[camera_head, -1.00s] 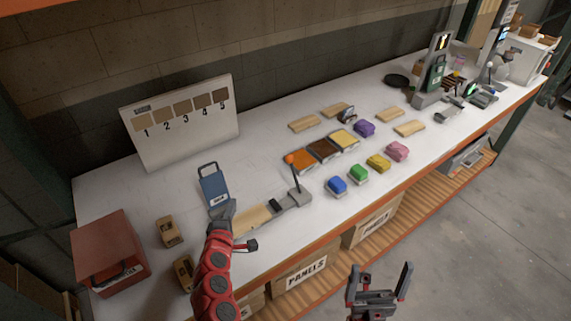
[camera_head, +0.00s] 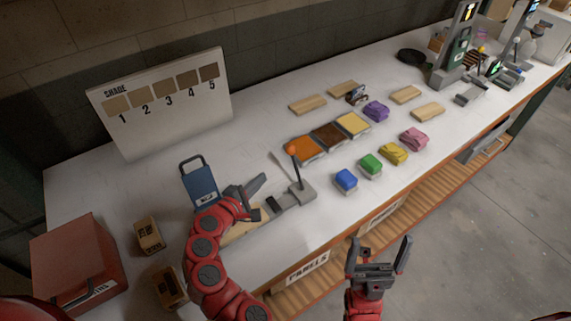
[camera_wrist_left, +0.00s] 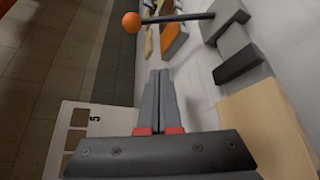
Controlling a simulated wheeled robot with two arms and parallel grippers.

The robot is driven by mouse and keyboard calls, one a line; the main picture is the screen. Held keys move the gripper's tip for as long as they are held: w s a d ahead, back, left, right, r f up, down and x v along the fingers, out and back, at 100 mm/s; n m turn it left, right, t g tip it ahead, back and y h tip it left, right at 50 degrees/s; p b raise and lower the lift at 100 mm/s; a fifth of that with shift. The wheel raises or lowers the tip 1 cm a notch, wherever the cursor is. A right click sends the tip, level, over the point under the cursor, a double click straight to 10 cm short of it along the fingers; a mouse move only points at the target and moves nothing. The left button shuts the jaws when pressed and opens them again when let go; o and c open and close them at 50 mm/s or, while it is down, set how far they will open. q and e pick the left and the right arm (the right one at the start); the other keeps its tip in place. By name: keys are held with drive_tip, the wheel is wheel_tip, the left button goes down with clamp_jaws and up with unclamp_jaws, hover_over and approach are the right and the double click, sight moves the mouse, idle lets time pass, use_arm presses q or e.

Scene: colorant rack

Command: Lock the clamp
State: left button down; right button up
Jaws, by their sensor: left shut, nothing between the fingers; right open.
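The clamp (camera_head: 303,192) is a grey fixture on the white bench with a dark lever (camera_head: 297,172) standing nearly upright, tipped by an orange knob (camera_head: 291,150). A light wooden panel (camera_head: 243,229) lies at its left end, partly hidden by my left arm. My left gripper (camera_head: 258,184) is shut and empty, to the left of the lever and apart from it. In the left wrist view the shut fingertips (camera_wrist_left: 160,74) are below the orange knob (camera_wrist_left: 131,22), with the clamp body (camera_wrist_left: 233,45) to the right. My right gripper (camera_head: 379,250) is open and empty in front of the bench.
A shade board (camera_head: 165,130) stands at the back. A red box (camera_head: 75,262) stands at left.

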sight(296, 167)
use_arm(q)
drive_tip(key=shift+r, duration=0.15)
drive_tip(key=p+x, duration=0.3)
drive_tip(key=x, duration=0.7)
drive_tip(key=s+d+r+p, duration=0.2)
drive_tip(key=p, duration=0.1)
drive_tip(key=shift+s+d, duration=0.25)
drive_tip(key=shift+d, duration=0.05)
drive_tip(key=shift+w+f, duration=0.1)
